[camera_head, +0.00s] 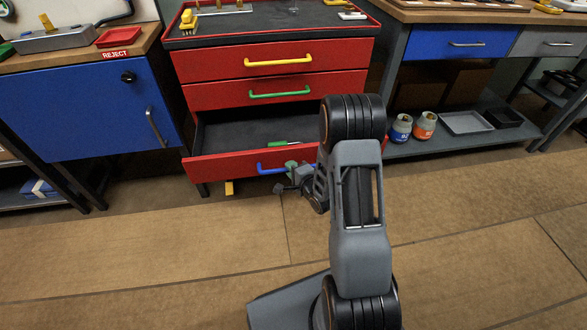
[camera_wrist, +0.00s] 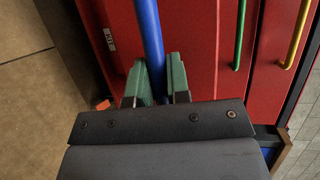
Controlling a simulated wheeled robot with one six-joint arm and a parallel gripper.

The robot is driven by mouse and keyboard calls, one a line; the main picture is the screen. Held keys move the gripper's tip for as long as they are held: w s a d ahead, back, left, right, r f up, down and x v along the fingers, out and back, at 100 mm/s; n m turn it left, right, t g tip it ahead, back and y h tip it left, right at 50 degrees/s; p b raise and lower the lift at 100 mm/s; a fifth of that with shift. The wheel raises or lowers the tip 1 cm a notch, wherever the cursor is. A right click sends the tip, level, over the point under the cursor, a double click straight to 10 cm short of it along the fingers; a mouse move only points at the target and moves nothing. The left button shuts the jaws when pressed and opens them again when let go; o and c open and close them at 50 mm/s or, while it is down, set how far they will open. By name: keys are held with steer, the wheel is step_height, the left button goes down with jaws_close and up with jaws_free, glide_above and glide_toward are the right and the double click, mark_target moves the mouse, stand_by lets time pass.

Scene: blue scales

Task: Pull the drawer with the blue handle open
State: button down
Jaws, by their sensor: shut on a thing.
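The red drawer (camera_head: 225,168) with the blue handle (camera_head: 265,170) is the lowest of the red cabinet. It stands well pulled out in the head view, with its dark inside showing. A small green item (camera_head: 283,143) lies in it. My gripper (camera_head: 292,167) is at the right part of the blue handle, partly hidden by my arm. In the wrist view, the green fingertips of my gripper (camera_wrist: 158,80) lie on both sides of the blue handle (camera_wrist: 147,35) and are shut on it.
Above are shut drawers with a green handle (camera_head: 280,95) and a yellow handle (camera_head: 278,63). A blue cabinet (camera_head: 85,110) stands left. A workbench with a lower shelf (camera_head: 460,145) holding two jars and trays stands right.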

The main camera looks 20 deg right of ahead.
steer(key=shift+d, duration=0.1)
steer(key=c, duration=1.1)
jaws_free()
steer(key=shift+s, duration=0.1)
steer(key=p+v, duration=0.8)
steer(key=v, duration=0.5)
steer(key=shift+s, duration=0.35)
